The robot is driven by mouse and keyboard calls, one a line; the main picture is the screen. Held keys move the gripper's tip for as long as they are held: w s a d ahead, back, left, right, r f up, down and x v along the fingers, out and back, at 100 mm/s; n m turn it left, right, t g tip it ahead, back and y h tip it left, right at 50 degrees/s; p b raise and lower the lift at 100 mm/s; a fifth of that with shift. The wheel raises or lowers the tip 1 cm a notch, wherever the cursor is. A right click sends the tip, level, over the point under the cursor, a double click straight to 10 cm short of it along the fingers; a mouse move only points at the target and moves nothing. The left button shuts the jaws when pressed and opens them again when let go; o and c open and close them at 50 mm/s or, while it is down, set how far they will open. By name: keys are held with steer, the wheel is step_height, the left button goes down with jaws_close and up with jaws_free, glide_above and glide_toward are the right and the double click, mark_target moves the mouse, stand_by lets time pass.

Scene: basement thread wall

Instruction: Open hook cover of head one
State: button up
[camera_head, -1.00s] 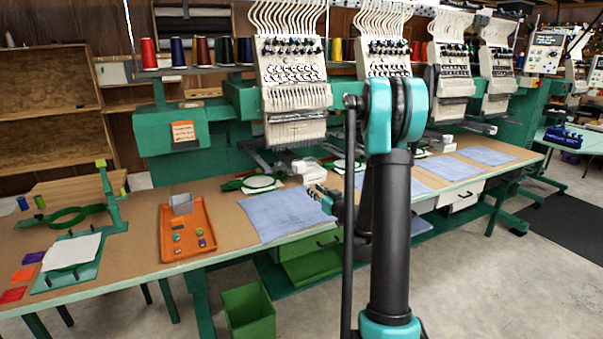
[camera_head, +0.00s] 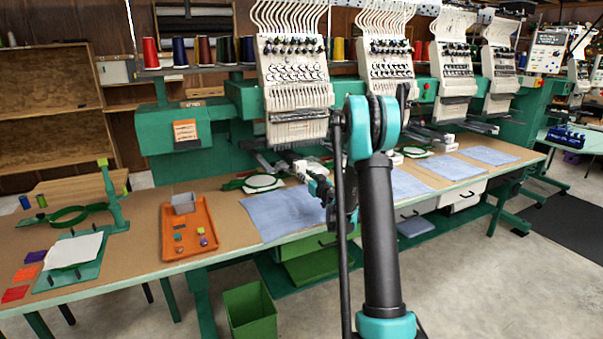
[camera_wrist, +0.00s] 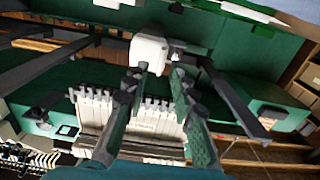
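Head one is the leftmost cream embroidery head (camera_head: 292,85) in the head view, above the green machine bed. A white box-like part (camera_wrist: 150,50), seemingly the hook cover, shows in the wrist view just beyond my fingertips. My gripper (camera_wrist: 159,74) is open there, with a gap between its two fingers and nothing held. The white part lies ahead of the gap, slightly to its left; I cannot tell whether a finger touches it. In the head view my gripper (camera_head: 312,178) is small, below head one, and the cover is largely hidden around it.
Dark bars (camera_wrist: 45,72) cross the wrist view on both sides of the gripper. A blue cloth (camera_head: 278,214), an orange tray (camera_head: 172,243) and a green hoop with white fabric (camera_head: 262,182) lie on the table. The other heads stand to the right.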

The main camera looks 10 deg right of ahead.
mark_target(301, 167)
steer(key=shift+x, duration=1.95)
steer(key=shift+c, duration=0.3)
jaws_close()
